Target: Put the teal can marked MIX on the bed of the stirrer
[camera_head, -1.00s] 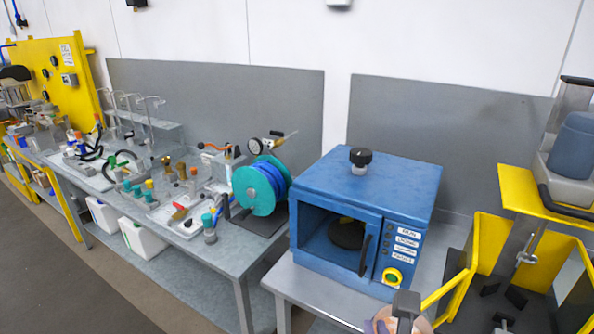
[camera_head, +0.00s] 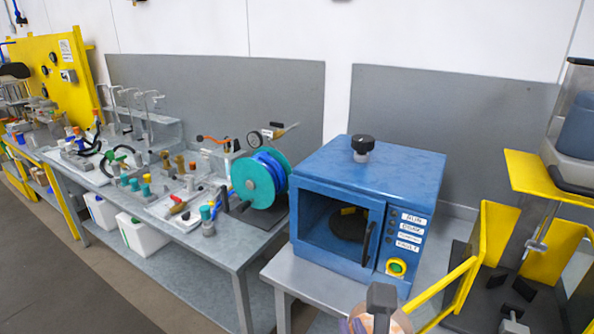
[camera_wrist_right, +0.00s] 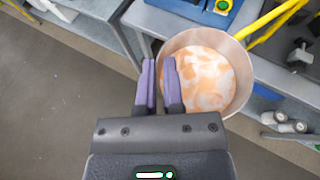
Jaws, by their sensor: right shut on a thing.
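My right gripper (camera_wrist_right: 160,78) is shut on the rim of an open round can (camera_wrist_right: 236,62). The can has a beige inside and a marbled orange and white content. Its outer wall and any MIX mark are hidden, so I cannot tell whether it is teal. In the head view, only part of the can (camera_head: 385,326) and the grey gripper (camera_head: 382,300) show at the bottom edge. What looks like the stirrer stands at the right, with yellow guards (camera_head: 497,232), an upright shaft and a dark bed (camera_head: 482,297) bearing black clamps. The can is left of this bed.
A blue cabinet (camera_head: 330,176) with an open front and a dark turntable (camera_head: 348,226) stands on a grey table (camera_head: 278,276), left of the stirrer. A yellow bar (camera_head: 440,283) reaches from the stirrer toward the can. A cluttered bench with a teal reel (camera_head: 252,184) is farther left.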

